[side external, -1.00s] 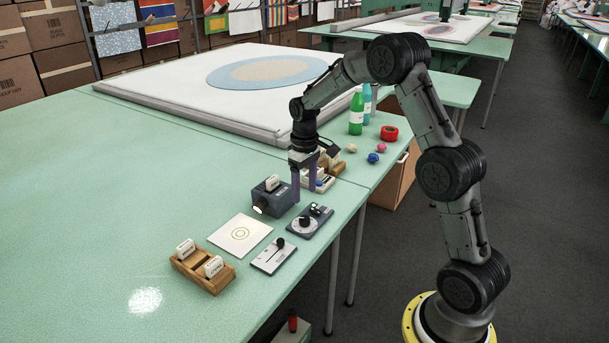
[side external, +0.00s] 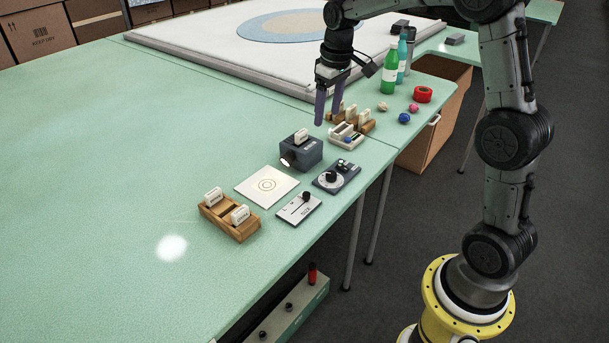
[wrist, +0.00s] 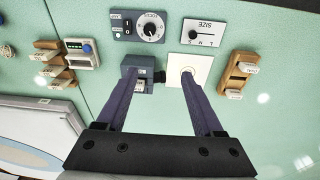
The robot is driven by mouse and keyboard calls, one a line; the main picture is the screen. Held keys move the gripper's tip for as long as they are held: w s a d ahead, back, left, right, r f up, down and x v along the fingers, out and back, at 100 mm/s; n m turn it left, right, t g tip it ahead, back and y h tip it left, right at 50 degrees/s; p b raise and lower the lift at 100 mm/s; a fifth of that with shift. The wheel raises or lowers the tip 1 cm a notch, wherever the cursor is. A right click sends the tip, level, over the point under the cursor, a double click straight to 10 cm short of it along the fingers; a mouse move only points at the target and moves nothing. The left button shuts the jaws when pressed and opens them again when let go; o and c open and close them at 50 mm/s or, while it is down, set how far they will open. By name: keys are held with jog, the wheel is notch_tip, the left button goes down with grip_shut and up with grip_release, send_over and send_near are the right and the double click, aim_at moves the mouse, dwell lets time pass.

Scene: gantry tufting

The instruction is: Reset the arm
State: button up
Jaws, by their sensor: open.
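My gripper (side external: 328,107) is open and empty, raised above the green table behind the dark projector box. Its two purple fingers also show wide apart in the wrist view (wrist: 163,108). The projector (side external: 302,152) has a white tile standing in its top and a lit lens facing the white card (side external: 267,186) with rings on it. The dial box (side external: 337,177) and the size slider plate (side external: 299,208) lie to the right of these. A wooden rack (side external: 229,218) at the front holds two white tiles.
Another wooden rack with tiles (side external: 360,121) and a small white device (side external: 346,136) stand behind the projector. Green bottles (side external: 389,70), a red tape roll (side external: 423,94) and small balls (side external: 404,118) are near the right edge. The table's left side is clear.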

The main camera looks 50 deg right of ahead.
jog(key=s+a+r+n+t, duration=0.1)
jog(key=s+a+r+t, duration=0.2)
jog(key=s+a+r, duration=0.85)
jog(key=s+f, duration=0.4)
jog(key=s, duration=0.3)
jog(key=s+a+f+t, duration=0.1)
jog(key=s+f, duration=0.2)
jog(key=s, duration=0.5)
jog(key=shift+a+f+m, duration=0.15)
jog(key=shift+f+m, duration=0.15)
jog(key=shift+f, duration=0.1)
